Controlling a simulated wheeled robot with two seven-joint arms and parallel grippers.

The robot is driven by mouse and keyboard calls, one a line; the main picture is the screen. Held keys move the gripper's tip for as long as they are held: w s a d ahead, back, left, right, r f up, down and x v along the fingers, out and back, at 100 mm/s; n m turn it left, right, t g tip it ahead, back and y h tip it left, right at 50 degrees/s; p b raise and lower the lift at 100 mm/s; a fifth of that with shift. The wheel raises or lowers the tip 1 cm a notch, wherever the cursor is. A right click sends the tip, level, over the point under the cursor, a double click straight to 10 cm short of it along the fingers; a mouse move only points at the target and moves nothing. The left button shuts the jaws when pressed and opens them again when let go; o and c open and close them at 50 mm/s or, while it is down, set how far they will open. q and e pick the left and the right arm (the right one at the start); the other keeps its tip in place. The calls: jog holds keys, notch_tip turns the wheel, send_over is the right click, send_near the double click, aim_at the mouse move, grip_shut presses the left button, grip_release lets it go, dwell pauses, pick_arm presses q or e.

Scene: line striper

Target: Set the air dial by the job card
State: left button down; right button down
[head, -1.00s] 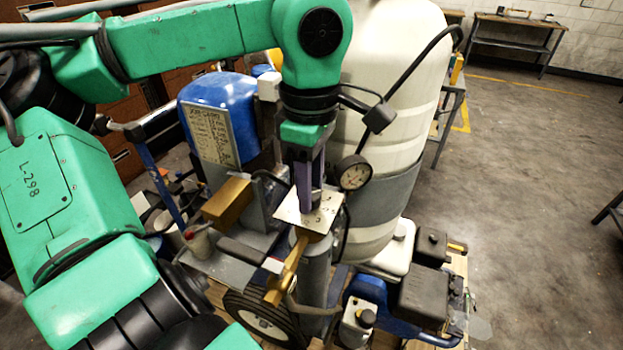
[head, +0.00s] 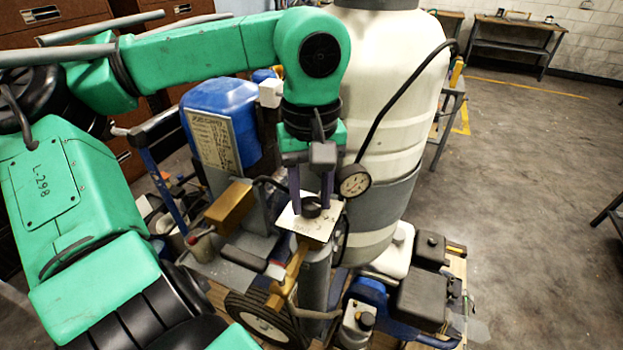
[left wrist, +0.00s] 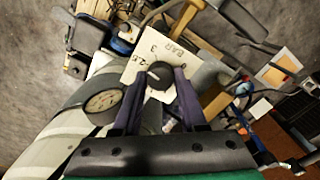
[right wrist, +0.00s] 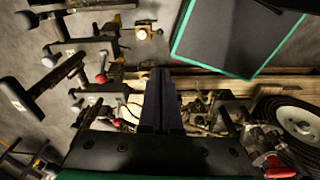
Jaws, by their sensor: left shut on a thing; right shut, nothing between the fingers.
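The air dial is a black knob (head: 311,205) on a pale square plate (head: 300,224) atop a grey post. In the left wrist view the plate (left wrist: 139,61) shows "2.5", "3" and "BAR". My left gripper (left wrist: 160,80) points down from above, its two fingers shut on the knob (left wrist: 159,71). The knob's exact setting cannot be told. A round pressure gauge (head: 354,182) sits just right of the plate; its reading is too small. The job card (head: 211,140), a printed sheet, leans before a blue tank; its text is unreadable. My right gripper (right wrist: 160,85) is shut and empty.
A large white tank (head: 395,120) with a black hose stands close behind the dial. A brass-coloured block (head: 231,205) and a yellow lever (head: 288,278) are left of and below the plate. A wheel (head: 262,318) is below.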

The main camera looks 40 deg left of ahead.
aim_at(311, 202)
pick_arm(q)
jog(key=m, duration=0.3)
jog(key=shift+r+m, duration=0.15)
jog(key=shift+m, duration=0.15)
jog(key=shift+m+p, duration=0.45)
jog(key=shift+m, duration=1.35)
jog(key=shift+c, duration=2.2)
grip_release()
jog(key=shift+w+a, duration=0.1)
notch_tip(311, 202, up, 14)
jog(key=b, duration=0.1)
jog(key=shift+r, duration=0.2)
